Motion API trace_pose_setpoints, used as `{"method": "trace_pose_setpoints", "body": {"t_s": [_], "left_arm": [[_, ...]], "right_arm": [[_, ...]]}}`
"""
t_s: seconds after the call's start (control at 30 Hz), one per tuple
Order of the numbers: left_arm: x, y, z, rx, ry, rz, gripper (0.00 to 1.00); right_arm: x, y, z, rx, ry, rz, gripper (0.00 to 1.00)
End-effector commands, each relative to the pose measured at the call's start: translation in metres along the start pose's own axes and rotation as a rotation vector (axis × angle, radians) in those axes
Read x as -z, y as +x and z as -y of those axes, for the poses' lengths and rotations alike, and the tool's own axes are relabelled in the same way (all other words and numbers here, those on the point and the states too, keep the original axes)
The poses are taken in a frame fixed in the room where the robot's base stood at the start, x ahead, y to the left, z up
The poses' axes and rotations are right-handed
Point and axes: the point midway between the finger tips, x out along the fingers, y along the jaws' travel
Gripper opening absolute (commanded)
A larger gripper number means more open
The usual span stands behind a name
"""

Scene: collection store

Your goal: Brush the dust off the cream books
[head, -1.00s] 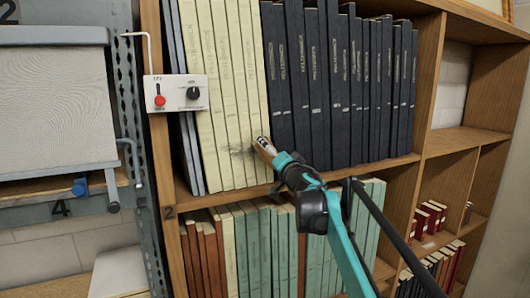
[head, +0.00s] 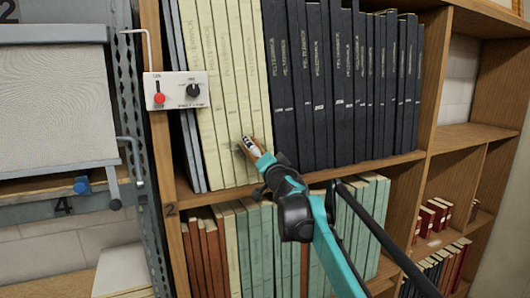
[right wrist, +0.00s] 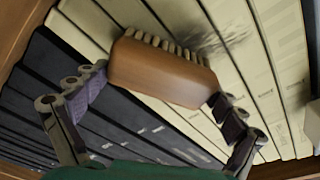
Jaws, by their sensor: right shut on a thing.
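Several cream books (head: 224,90) stand upright on the upper shelf, at its left end. They also show in the right wrist view (right wrist: 272,95). A dark grey dust smudge (right wrist: 215,38) lies across their spines, just beyond the bristles. My right gripper (head: 264,166) is shut on a brush with a brown wooden back (right wrist: 162,72). The brush's pale bristles face the cream spines low down. In the head view the brush (head: 251,147) and gripper cover part of the spines. I cannot tell whether the bristles touch. My left gripper is not in view.
Black books (head: 330,90) fill the shelf right of the cream ones. Green and brown books (head: 265,235) stand on the shelf below. A switch box (head: 177,91) with a red knob juts out at the left upright. Grey racking (head: 128,110) stands further left.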

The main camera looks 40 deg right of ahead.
Motion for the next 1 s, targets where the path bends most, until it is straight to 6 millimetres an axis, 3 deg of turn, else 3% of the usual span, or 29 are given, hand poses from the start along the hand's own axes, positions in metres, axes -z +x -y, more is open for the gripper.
{"method": "trace_pose_setpoints", "body": {"t_s": [1.0], "left_arm": [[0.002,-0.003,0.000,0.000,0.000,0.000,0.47]], "right_arm": [[-0.049,-0.007,0.047,0.004,0.002,0.001,0.49]]}}
